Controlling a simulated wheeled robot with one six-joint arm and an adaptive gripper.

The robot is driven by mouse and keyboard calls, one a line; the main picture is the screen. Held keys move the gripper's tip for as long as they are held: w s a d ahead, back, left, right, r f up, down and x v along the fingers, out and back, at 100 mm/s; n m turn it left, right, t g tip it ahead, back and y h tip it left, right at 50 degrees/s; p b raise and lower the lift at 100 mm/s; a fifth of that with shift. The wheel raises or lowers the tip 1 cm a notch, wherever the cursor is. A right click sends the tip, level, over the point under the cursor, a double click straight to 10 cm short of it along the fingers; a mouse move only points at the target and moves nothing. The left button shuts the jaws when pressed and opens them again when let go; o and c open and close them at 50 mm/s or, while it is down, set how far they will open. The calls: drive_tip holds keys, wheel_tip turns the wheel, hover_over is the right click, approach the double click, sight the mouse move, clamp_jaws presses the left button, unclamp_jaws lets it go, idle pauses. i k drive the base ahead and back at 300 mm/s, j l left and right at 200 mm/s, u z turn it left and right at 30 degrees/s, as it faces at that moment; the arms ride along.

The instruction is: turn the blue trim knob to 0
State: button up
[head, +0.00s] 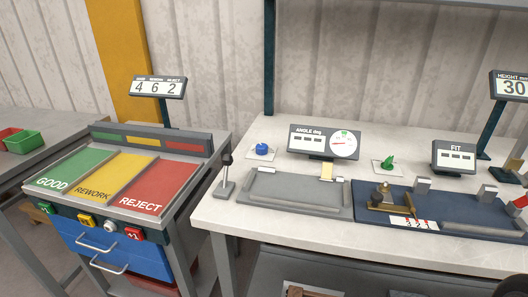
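The blue trim knob (262,149) sits on a small pale plate at the back left of the white workbench, left of the ANGLE deg display (324,142). The knob is small here, and I cannot read its pointer or any scale marks. The angle display shows dashes and has a round dial (344,145) on its right side. My gripper is not in this view.
A green knob (387,163) stands right of the angle display. A lever (226,176) stands at the bench's left edge. A grey tray (295,199) and a blue fixture plate (372,211) lie in front. The sorting station (132,215) is left of the bench.

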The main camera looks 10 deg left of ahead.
sight(262, 148)
drive_tip(key=j+u, duration=0.2)
drive_tip(key=u, duration=0.2)
drive_tip(key=k+j+u, duration=0.1)
drive_tip(key=j+u, duration=0.4)
drive_tip(key=u, duration=0.25)
